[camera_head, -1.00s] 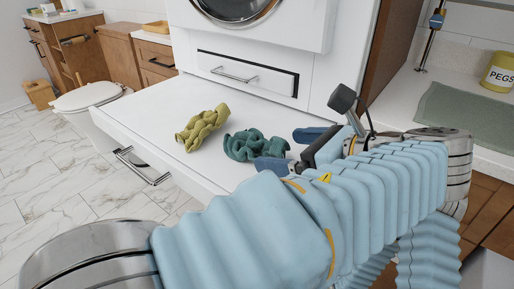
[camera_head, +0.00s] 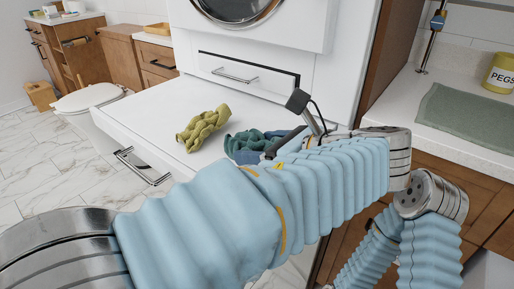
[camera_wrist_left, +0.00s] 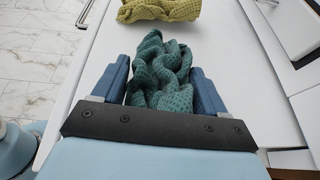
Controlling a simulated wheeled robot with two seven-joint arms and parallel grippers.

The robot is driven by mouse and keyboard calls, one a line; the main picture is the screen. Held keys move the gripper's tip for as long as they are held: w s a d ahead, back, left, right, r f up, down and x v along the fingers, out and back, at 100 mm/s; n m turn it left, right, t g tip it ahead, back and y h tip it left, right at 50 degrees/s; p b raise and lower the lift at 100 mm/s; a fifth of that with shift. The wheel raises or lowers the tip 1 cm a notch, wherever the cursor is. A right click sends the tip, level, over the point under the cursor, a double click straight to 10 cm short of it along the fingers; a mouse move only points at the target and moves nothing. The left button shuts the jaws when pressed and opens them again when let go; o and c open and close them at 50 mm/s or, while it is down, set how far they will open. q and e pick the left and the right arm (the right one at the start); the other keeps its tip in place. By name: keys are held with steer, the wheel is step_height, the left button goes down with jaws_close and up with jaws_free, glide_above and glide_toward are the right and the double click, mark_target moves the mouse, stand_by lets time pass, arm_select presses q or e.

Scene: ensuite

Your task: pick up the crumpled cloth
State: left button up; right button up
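A crumpled teal cloth (camera_head: 246,140) lies on the white pull-out surface (camera_head: 140,110) below the appliance. It also shows in the left wrist view (camera_wrist_left: 160,65). A crumpled olive cloth (camera_head: 203,127) lies to its left, and shows at the top of the left wrist view (camera_wrist_left: 158,10). My left gripper (camera_head: 268,144) is open, with its dark blue fingers on either side of the teal cloth. In the left wrist view a narrow gap shows beside each finger, and part of the cloth is hidden behind the gripper's body. My right gripper is not in view.
A silver-handled drawer (camera_head: 245,75) is behind the cloths. A counter at right holds a grey-green mat (camera_head: 466,117) and a yellow PEGS tin (camera_head: 499,73). A toilet (camera_head: 88,97) stands at left. The white surface is clear left of the olive cloth.

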arm_select(q)
steer(key=c, duration=0.5)
steer(key=shift+o, duration=0.2)
steer(key=shift+r, duration=0.1)
